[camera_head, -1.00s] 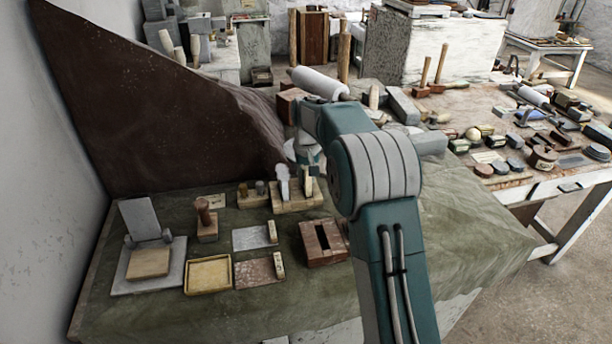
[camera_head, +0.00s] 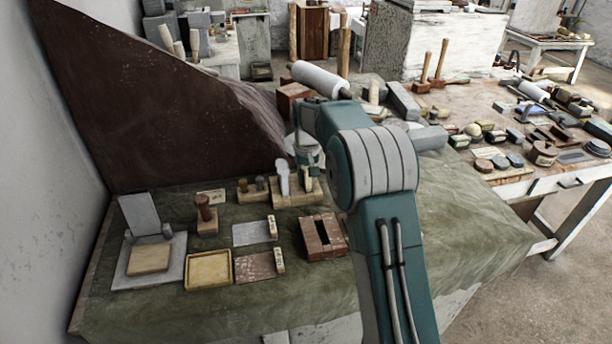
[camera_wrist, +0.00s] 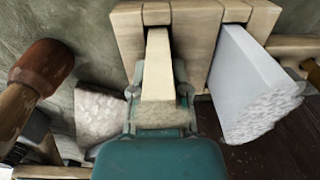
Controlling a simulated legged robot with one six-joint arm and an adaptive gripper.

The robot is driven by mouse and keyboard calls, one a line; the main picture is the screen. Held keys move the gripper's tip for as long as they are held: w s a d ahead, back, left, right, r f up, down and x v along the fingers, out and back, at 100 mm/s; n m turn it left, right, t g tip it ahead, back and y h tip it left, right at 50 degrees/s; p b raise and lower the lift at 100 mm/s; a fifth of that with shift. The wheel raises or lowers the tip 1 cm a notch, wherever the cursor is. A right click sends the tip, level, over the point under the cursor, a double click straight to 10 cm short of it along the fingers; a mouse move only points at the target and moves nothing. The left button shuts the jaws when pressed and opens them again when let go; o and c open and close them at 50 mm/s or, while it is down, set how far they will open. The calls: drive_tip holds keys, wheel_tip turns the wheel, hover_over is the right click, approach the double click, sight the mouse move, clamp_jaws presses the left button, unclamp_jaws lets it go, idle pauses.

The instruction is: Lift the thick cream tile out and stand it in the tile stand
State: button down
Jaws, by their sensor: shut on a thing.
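The thick cream tile (camera_wrist: 158,68) stands upright at a pale wooden slotted rack (camera_wrist: 128,32), which also shows in the head view (camera_head: 290,199). My gripper (camera_wrist: 160,108) is shut on this tile, with teal fingers either side of it. I cannot tell how deep the tile sits in its slot. In the head view my gripper (camera_head: 305,165) is above the rack, partly hidden by my arm. A white tile (camera_wrist: 245,85) stands in the same rack to the right. A reddish-brown block with one dark slot (camera_head: 312,224), possibly the tile stand, lies in front of the rack.
A wooden-handled stamp (camera_head: 207,222) stands left of the rack. A yellow tray (camera_head: 208,286) and a grey slab (camera_head: 178,272) lie at the front left. Flat plates (camera_head: 250,233) lie between. Green cloth right of the slotted block is clear.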

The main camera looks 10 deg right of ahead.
drive_tip(key=shift+f, duration=0.15)
drive_tip(key=c, duration=0.5)
unclamp_jaws()
drive_tip(key=shift+c, duration=0.2)
drive_tip(key=shift+r, duration=2)
